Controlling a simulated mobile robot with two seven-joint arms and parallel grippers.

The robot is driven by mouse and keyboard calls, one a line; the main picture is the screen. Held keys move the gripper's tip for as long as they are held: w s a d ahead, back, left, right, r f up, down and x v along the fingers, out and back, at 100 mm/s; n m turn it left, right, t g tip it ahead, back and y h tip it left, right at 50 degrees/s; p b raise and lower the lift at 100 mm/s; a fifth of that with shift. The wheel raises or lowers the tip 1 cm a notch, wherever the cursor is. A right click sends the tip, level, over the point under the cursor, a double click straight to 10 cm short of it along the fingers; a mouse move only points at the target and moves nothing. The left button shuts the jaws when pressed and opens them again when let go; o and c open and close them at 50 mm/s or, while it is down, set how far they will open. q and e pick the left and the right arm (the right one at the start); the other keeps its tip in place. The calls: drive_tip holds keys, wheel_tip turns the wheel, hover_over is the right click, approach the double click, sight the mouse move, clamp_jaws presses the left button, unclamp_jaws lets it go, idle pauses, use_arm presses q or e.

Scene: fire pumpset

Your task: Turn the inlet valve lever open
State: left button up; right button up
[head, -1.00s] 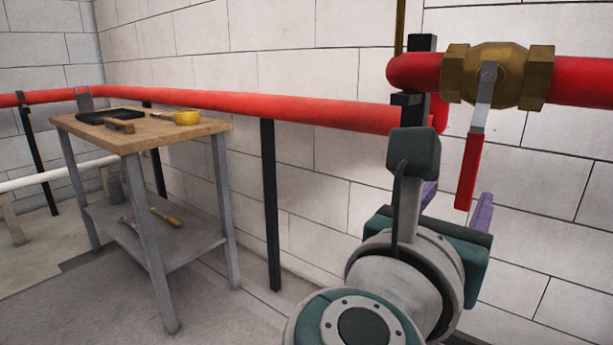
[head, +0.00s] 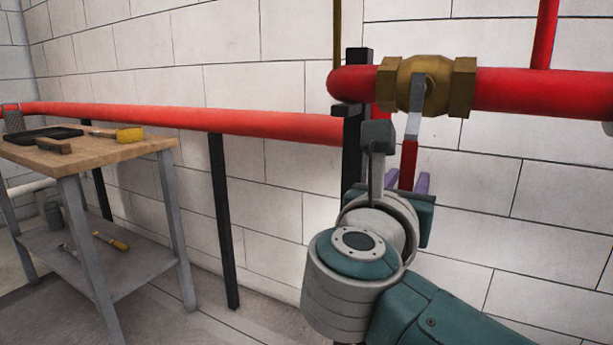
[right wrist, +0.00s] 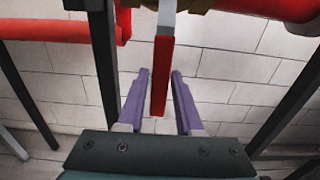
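The brass inlet valve (head: 428,86) sits on the red pipe at the upper right of the head view. Its lever (head: 408,162) hangs down across the pipe, with a grey metal shank and a red handle. In the right wrist view the red handle (right wrist: 162,75) hangs between the two purple fingers. My right gripper (head: 407,183) is open, with one finger on each side of the handle and a visible gap on both sides. Its body partly hides the handle's lower end in the head view. My left gripper is not in view.
A wooden-topped workbench (head: 85,152) with a tray, brushes and tools stands at the left. A long red pipe (head: 210,119) runs along the block wall. Black posts (head: 224,220) support it, one close to the valve.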

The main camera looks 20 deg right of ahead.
clamp_jaws()
idle(1.0)
